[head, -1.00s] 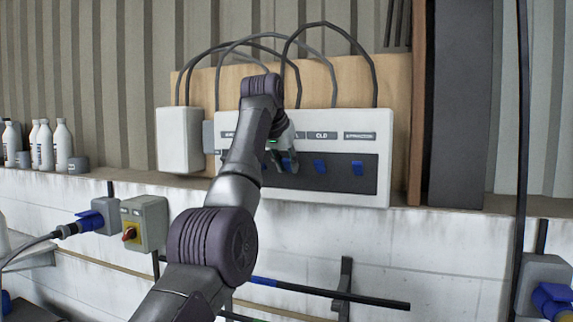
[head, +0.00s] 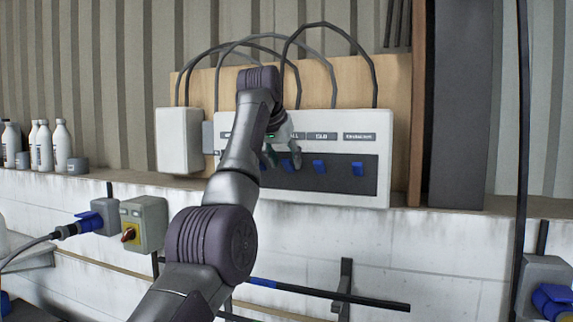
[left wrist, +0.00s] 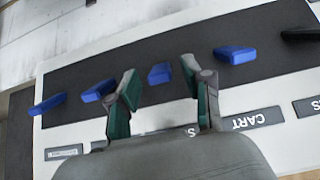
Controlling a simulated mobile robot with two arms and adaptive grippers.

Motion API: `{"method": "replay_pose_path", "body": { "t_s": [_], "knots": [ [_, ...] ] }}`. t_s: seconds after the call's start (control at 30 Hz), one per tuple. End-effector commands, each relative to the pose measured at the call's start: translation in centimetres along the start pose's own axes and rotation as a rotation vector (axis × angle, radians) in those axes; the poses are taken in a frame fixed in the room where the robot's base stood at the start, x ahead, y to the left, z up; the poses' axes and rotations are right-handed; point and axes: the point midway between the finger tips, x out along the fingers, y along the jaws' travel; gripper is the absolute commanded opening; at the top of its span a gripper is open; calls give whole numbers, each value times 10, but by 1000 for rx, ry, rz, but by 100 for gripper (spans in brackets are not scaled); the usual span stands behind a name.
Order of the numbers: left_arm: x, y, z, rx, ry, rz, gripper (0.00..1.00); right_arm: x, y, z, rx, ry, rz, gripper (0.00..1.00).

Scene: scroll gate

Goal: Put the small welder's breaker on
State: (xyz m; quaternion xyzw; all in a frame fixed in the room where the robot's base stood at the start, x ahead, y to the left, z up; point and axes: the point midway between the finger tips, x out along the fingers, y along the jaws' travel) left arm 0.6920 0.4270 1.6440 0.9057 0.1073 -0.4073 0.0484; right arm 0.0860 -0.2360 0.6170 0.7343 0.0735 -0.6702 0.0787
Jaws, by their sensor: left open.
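The breaker panel (head: 373,195) is a white box with a dark strip, a row of levers and labels above them. My left gripper (head: 282,158) is in front of its left-middle part; its fingers are open. In the left wrist view, which is upside down, the open fingers (left wrist: 160,80) lie either side of a blue lever (left wrist: 160,73), with no clear contact. A label beginning with S shows partly behind the gripper; in the head view a half-covered label ends in ALL (head: 297,135). Whether this lever is on or off I cannot tell. My right gripper is out of view.
Neighbouring blue levers stand close on both sides, one by the CART label (left wrist: 250,120) and one beyond the other finger (left wrist: 98,90). A black lever (left wrist: 300,33) is at the row's end. A white box (head: 179,140) and looping cables (head: 374,80) surround the panel.

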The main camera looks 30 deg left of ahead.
Motion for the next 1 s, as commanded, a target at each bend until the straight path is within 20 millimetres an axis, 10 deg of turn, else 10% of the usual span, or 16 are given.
{"method": "replay_pose_path", "body": {
  "t_s": [0.4, 1.0],
  "knots": [
    [-85, 0, -1, 0, 5, 0, 50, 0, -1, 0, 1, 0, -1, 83],
    [-101, 0, 0, 0, 2, 0, 50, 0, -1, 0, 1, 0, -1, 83]
  ]
}}
